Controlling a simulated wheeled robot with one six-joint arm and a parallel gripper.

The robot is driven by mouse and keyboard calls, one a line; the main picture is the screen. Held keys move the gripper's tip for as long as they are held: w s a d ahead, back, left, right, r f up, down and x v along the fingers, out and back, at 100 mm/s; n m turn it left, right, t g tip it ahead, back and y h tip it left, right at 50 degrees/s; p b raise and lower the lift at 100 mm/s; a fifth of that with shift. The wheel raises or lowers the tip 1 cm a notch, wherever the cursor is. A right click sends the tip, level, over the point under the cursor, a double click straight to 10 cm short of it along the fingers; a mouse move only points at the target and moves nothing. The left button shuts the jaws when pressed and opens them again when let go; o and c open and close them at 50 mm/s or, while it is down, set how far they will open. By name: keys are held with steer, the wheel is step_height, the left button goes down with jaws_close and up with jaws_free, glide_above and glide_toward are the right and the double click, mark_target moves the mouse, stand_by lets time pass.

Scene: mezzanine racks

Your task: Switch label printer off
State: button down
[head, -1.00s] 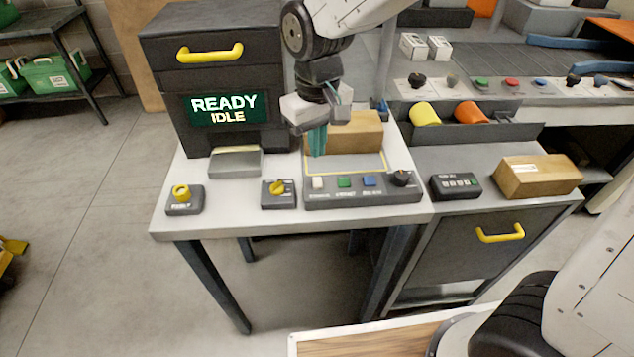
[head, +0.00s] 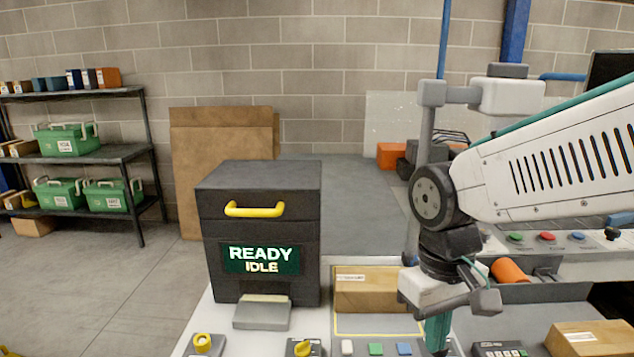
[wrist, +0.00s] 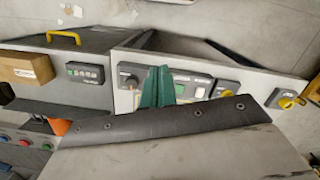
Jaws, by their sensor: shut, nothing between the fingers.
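The label printer (head: 262,235) is a black box with a yellow handle and a green screen reading "READY IDLE". It stands at the back left of the light table in the head view. A yellow knob switch (head: 203,343) is in front of it at the left, and a second yellow knob (head: 303,348) is right of that. The wrist view shows a yellow knob (wrist: 287,102) at its right. My gripper (head: 437,335), with green fingers, is shut and empty over the right end of the button panel, apart from both knobs. Its fingers (wrist: 157,88) also show in the wrist view.
The button panel (wrist: 188,86) has a black knob and coloured buttons. A cardboard box (head: 365,290) lies behind it inside a yellow outline. A keypad (head: 499,349) and another box (head: 592,338) are at the right. A grey tray (head: 262,316) projects before the printer.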

steer(key=s+d+r+m+t, duration=0.2)
steer(key=s+d+r+m, duration=0.1)
steer(key=s+d, duration=0.6)
steer(key=shift+d+r+m+t, duration=0.3)
steer(key=shift+r+m, duration=0.1)
steer(key=shift+r, duration=0.45)
steer(key=shift+s, duration=0.1)
